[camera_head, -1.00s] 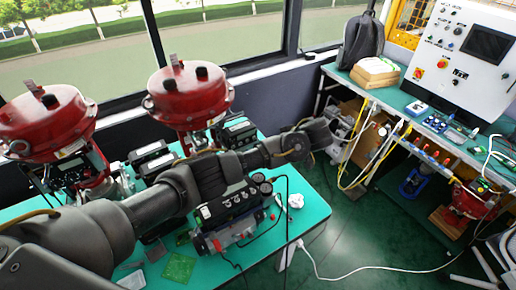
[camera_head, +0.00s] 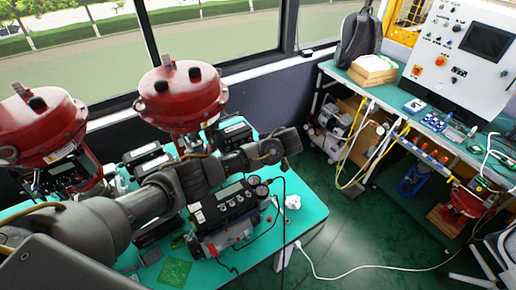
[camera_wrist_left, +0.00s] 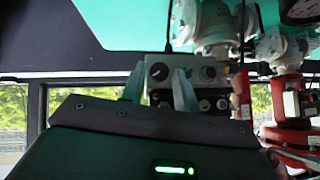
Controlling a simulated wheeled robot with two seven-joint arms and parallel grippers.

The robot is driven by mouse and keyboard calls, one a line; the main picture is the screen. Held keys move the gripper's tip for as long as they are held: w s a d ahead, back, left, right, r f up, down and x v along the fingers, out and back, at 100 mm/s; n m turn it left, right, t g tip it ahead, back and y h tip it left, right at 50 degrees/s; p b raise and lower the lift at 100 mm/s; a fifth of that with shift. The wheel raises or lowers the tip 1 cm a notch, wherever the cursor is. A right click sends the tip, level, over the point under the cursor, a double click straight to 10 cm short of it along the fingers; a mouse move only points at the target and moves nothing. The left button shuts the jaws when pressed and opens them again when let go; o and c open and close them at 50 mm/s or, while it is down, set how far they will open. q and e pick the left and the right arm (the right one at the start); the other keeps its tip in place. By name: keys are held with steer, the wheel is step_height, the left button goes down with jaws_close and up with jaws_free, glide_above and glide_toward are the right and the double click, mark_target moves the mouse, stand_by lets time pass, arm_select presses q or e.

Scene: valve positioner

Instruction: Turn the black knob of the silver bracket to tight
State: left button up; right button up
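In the left wrist view, which is upside down, a silver bracket (camera_wrist_left: 222,72) with a row of knobs lies just beyond my left gripper (camera_wrist_left: 159,84). A black knob (camera_wrist_left: 208,73) shows right of the right finger. More dark round parts sit below it, partly behind the gripper body. I cannot tell whether the fingers touch the bracket. In the head view my left gripper (camera_head: 288,141) is over the table's far right part, and I cannot make out the bracket there. My right gripper is not in view.
Two red valve actuators (camera_head: 183,97) stand on the green table (camera_head: 302,212) near the window. A black device with display and gauges (camera_head: 228,212) sits below my arm. A workbench with a control panel (camera_head: 462,60) stands at right, with open floor between.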

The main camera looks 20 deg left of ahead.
arm_select(q)
jaws_close()
steer(key=shift+w+d+m+g+y+b, duration=0.15)
steer(key=shift+m+g+y+b, duration=0.2)
steer(key=shift+g+b, duration=0.2)
jaws_free()
steer(key=p+v, duration=0.1)
steer(key=v, duration=0.9)
steer(key=shift+s+d+r, duration=0.2)
